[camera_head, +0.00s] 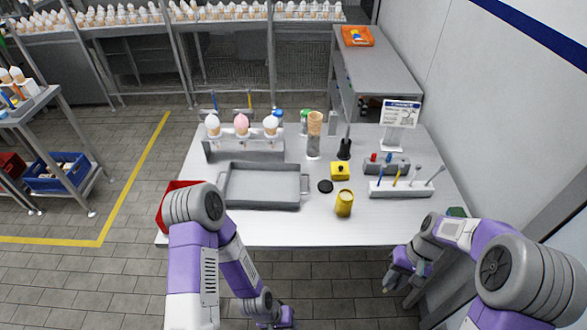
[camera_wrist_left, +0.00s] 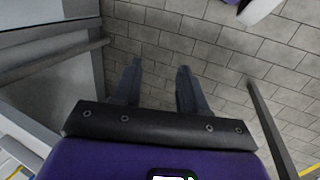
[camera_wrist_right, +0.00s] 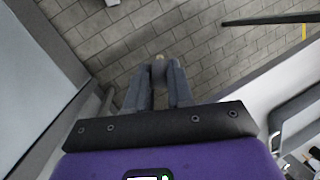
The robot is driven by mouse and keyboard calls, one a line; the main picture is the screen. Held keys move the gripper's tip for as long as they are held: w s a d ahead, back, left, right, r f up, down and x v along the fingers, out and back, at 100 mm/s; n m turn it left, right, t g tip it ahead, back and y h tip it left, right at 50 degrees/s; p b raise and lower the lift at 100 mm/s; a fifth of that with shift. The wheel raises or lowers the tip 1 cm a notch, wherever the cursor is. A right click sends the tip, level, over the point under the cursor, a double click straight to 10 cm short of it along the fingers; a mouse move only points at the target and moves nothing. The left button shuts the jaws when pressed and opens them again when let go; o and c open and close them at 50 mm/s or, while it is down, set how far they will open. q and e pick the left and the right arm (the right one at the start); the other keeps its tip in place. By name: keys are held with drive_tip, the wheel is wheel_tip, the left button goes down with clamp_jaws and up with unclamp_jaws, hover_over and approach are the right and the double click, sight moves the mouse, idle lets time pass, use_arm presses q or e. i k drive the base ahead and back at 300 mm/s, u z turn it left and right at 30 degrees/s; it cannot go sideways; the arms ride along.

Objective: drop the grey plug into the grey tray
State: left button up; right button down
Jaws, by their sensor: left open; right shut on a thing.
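The grey tray (camera_head: 262,187) lies on the metal table, left of the middle, and looks empty. My right gripper (camera_head: 394,281) is low in front of the table's front edge, right of the tray and well apart from it. In the right wrist view its fingers (camera_wrist_right: 158,80) are shut on a small grey thing, which looks like the grey plug (camera_wrist_right: 158,71); the fingers hide most of it. My left gripper (camera_head: 278,320) is low in front of the table at the bottom edge. In the left wrist view its fingers (camera_wrist_left: 155,85) are open and empty above the floor.
Behind the tray stands a rack with ice-cream cones (camera_head: 241,124). Right of the tray are a black disc (camera_head: 325,186), a yellow cup (camera_head: 344,203) and a yellow block (camera_head: 340,172). A red bin (camera_head: 176,203) is at the left. The table's front strip is clear.

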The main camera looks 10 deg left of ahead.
sight(263, 188)
drive_tip(key=u, duration=0.75)
drive_tip(key=i, duration=0.75)
drive_tip(key=u, duration=0.75)
